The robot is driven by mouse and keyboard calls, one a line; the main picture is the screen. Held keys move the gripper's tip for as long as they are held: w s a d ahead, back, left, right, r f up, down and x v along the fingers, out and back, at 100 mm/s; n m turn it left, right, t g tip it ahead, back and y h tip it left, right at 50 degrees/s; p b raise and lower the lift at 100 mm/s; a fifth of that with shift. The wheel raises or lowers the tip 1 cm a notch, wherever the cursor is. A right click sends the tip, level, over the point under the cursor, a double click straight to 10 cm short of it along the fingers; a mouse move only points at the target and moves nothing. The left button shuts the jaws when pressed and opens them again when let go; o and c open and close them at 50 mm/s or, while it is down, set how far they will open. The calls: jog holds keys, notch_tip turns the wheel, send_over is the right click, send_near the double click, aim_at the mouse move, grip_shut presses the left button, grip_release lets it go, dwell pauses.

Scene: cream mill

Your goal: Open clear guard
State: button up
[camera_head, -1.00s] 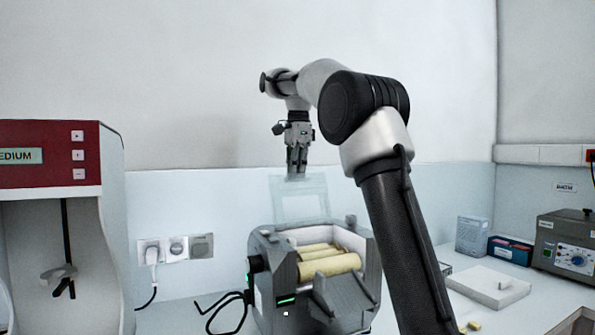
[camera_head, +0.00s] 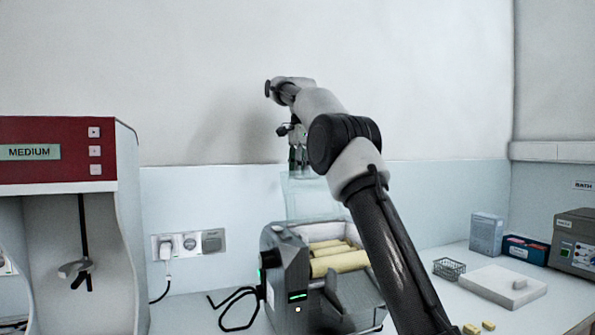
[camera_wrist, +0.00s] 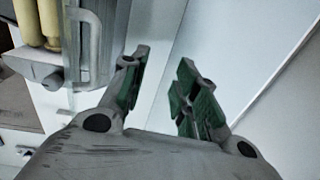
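The clear guard (camera_head: 303,205) is a see-through pale panel. In the head view it stands raised, close to upright, at the back of the grey mill (camera_head: 285,262). The mill's cream rollers (camera_head: 340,262) show uncovered below it. My gripper (camera_head: 299,172) points down at the guard's top edge; whether it touches the guard I cannot tell. In the wrist view the two fingers of my gripper (camera_wrist: 162,62) stand apart with a gap and nothing visible between them. The mill and its rollers (camera_wrist: 40,25) show at the upper left there.
A red-topped machine (camera_head: 55,155) stands at the left. A socket panel (camera_head: 188,244) is on the wall, with a black cable on the bench. At the right are a wire basket (camera_head: 449,268), a white block (camera_head: 503,287), small boxes (camera_head: 525,249) and a grey bath unit (camera_head: 575,242).

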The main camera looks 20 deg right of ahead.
jog(key=shift+w+f, duration=0.1)
jog(key=shift+w, duration=0.7)
